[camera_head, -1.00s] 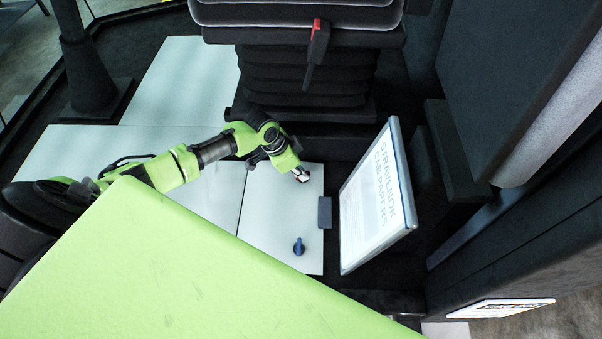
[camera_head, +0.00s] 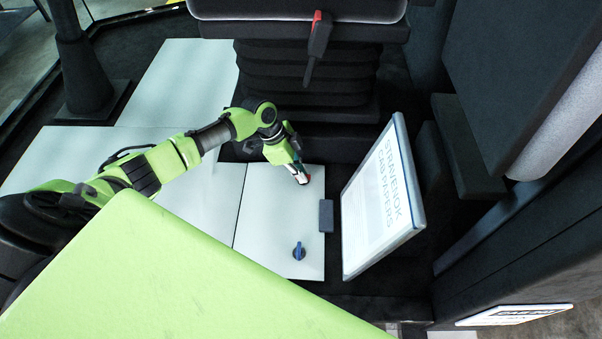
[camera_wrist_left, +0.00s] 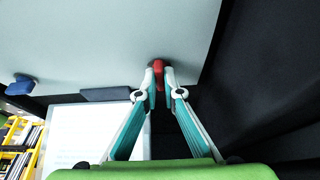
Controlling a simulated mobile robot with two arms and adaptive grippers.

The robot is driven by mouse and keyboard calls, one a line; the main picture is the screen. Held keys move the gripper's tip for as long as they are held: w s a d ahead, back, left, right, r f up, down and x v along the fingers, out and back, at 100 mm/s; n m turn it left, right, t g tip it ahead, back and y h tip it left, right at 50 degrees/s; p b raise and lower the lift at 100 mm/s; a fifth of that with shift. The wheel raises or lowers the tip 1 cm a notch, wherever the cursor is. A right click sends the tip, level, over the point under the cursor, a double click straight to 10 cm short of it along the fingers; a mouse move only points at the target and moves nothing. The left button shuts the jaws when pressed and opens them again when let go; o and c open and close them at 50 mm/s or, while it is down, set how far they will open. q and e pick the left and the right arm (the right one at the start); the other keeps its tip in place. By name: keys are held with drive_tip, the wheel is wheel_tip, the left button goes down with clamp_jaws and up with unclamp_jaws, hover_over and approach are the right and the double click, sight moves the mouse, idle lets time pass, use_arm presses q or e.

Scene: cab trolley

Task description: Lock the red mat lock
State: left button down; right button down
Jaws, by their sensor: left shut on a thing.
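The red mat lock (camera_wrist_left: 158,68) sits near the edge of the white mat in the left wrist view, between my fingertips. In the head view a bit of the red lock (camera_head: 308,178) shows beside the fingertips, near the far right corner of the white mat (camera_head: 265,215). My left gripper (camera_head: 300,177) reaches down to it from above. In the left wrist view the left gripper (camera_wrist_left: 159,80) is shut on the red lock, with a finger on either side. The fingers hide part of the lock. My right gripper is not in view.
A blue lock (camera_head: 299,251) stands on the same mat, nearer the front. A dark block (camera_head: 326,215) sits at the mat's right edge. A board with printed text (camera_head: 385,200) leans to its right. The black seat base (camera_head: 305,75) rises behind the mat.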

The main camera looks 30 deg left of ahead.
use_arm(q)
drive_tip(key=c, duration=2.2)
unclamp_jaws()
drive_tip(key=v, duration=1.2)
drive_tip(key=shift+r, duration=0.15)
